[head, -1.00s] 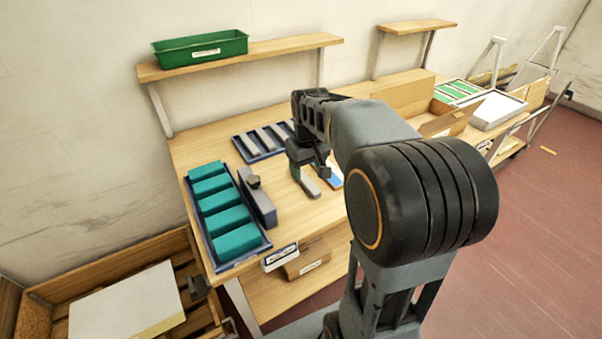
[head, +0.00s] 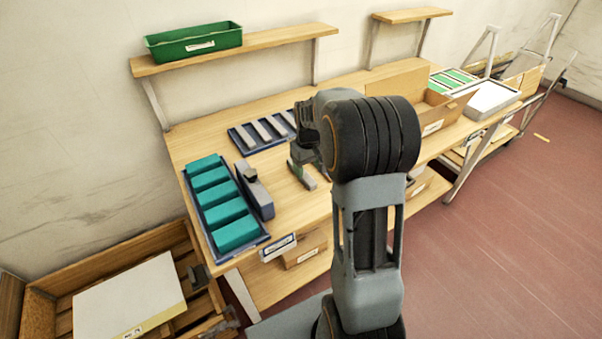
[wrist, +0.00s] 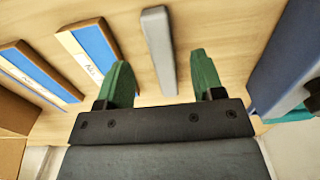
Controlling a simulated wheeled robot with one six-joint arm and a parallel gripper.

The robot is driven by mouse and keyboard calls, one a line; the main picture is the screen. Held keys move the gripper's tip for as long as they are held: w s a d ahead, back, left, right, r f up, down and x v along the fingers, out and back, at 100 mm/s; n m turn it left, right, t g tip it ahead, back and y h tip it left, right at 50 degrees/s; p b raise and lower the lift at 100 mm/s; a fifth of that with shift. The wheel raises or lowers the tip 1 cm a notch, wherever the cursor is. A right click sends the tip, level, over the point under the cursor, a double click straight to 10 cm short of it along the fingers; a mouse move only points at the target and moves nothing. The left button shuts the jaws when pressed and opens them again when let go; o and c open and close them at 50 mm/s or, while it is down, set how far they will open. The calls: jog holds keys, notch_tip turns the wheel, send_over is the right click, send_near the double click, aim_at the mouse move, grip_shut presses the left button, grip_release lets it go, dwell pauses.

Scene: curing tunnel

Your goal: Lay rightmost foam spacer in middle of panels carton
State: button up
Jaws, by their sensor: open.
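My gripper (wrist: 163,82) is open, with green fingers spread apart. A single grey bar (wrist: 158,45), likely a foam spacer, lies on the bench beyond the fingertips, roughly in line with the gap between them. In the head view the bar (head: 309,183) lies on the bench beside my gripper (head: 297,168), which my arm partly hides. More grey bars (head: 262,130) lie in a dark blue tray (head: 236,139) behind; my arm hides its right end. An open cardboard carton (head: 432,127) with a label stands to the right; its inside is mostly hidden, so I cannot tell whether it holds panels.
Teal blocks (head: 219,206) fill a blue tray at left, beside a grey-blue tool (head: 255,192). Blue-and-white pieces (wrist: 90,50) lie near the bar. A white-topped box (head: 492,97) and green-striped panels (head: 452,79) stand far right. A green bin (head: 194,42) sits on a shelf.

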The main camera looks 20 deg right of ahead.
aim_at(308, 178)
notch_tip(308, 178, down, 5)
jog(key=shift+r, duration=0.1)
dwell(0.3)
jog(key=c, duration=1.1)
jog(key=shift+o, duration=0.2)
